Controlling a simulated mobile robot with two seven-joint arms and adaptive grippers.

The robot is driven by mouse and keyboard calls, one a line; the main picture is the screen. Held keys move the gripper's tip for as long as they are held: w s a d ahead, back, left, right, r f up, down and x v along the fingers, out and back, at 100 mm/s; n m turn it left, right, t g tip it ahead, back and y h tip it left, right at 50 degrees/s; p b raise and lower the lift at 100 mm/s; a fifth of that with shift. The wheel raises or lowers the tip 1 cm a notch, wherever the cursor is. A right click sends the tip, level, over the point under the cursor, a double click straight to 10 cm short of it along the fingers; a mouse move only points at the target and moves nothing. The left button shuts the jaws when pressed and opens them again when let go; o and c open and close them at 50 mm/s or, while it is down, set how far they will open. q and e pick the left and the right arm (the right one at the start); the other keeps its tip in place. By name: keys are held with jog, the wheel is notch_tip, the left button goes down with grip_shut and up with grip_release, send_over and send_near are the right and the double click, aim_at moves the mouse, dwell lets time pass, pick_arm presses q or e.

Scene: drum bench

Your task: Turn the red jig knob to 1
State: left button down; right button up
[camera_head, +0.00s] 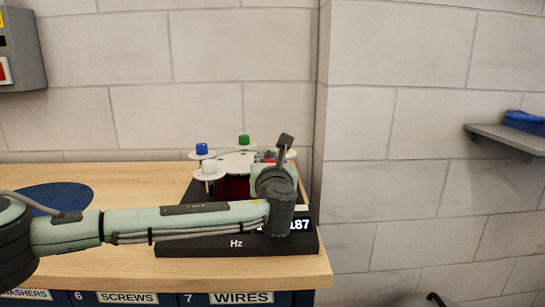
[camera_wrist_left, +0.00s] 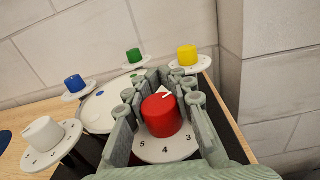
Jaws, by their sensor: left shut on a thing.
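The red jig knob (camera_wrist_left: 161,116) sits on a white dial plate (camera_wrist_left: 165,152) with the digits 5, 4 and 3 visible along its near side. A white mark on the knob's top points to the upper right; the digit there is hidden. My left gripper (camera_wrist_left: 160,92) is shut on the red knob, with its green-grey fingers on both sides. In the head view only a bit of the red knob (camera_head: 268,155) shows behind my left wrist. My right gripper is in neither view.
Around it stand a white knob (camera_wrist_left: 43,132), a blue knob (camera_wrist_left: 75,84), a green knob (camera_wrist_left: 134,55) and a yellow knob (camera_wrist_left: 187,54) on white dials. A black base (camera_head: 183,248) with a partly covered display lies on the wooden bench (camera_head: 120,263). A wall corner rises close at the right.

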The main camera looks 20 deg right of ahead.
pick_arm(q)
jog(key=shift+w+a+n+t+y, duration=0.1)
jog(key=shift+a+n+t+y, duration=0.1)
jog(key=shift+n+y, duration=0.5)
jog(key=shift+a+n+t+y, duration=0.15)
jog(key=shift+n+y, duration=0.25)
jog(key=shift+y, duration=0.6)
jog(key=shift+a+r, duration=0.1)
jog(key=c, duration=1.3)
grip_release()
jog(key=shift+s, duration=0.25)
jog(key=s, duration=1.1)
jog(key=shift+s+a, duration=0.2)
jog(key=shift+s, duration=0.1)
